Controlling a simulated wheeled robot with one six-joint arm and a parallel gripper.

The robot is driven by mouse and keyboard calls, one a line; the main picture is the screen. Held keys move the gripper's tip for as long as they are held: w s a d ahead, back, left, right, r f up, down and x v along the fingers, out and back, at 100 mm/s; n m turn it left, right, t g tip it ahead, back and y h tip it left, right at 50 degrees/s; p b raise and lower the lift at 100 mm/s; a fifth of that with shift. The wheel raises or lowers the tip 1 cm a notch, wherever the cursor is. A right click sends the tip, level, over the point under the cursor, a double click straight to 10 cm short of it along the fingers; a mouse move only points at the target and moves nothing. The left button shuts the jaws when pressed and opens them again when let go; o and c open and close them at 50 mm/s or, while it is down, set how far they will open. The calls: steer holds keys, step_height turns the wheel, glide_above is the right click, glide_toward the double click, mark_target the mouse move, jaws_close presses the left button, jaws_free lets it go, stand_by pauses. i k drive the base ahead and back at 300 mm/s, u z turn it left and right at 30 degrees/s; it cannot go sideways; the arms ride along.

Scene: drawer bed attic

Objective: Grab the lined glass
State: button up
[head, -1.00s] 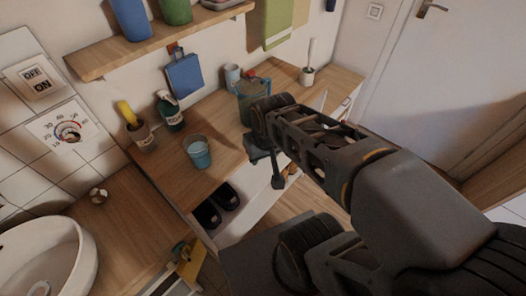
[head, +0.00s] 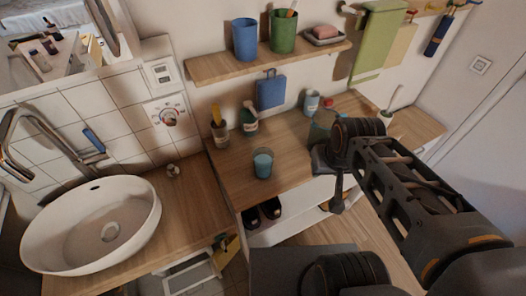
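A clear glass tumbler with blue in it (head: 263,164), the likely lined glass, stands upright on the wooden counter (head: 288,183) near its front edge. Lines on it are too small to make out. My gripper (head: 330,182) is to the right of this glass, apart from it, over the counter's front edge. I see the gripper from behind and above, and cannot make out the gap between its fingers.
A cup with a yellow item (head: 220,133), a dark bottle (head: 249,122) and a light cup (head: 312,102) stand along the wall. A shelf (head: 215,69) with blue and green cups hangs above. A white sink (head: 92,225) is at left.

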mark_target(263, 157)
steer(key=u, duration=3.75)
steer(key=k, duration=0.6)
steer(key=z, duration=0.5)
